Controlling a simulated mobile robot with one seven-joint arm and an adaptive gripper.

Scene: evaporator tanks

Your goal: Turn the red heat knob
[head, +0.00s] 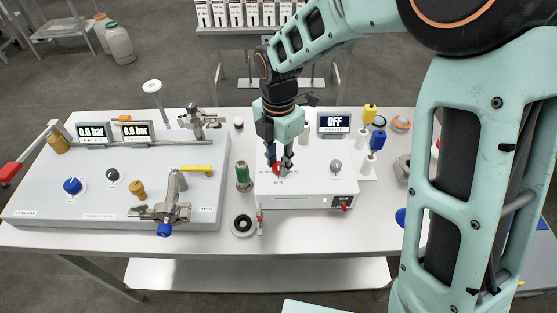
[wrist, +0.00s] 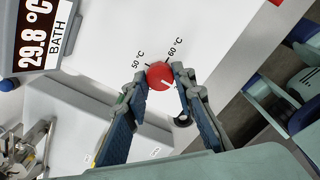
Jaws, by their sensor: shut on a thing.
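The red heat knob (wrist: 160,75) sits on the white face of the heater box (head: 305,187), between the printed marks 50 °C and 60 °C. A white pointer line on the knob shows toward its lower right in the wrist view. My gripper (wrist: 158,78) is shut on the knob, with one fingertip on each side of it.
A display (wrist: 42,35) reads 29.8 °C BATH. A grey knob (head: 336,166) is right of my gripper.

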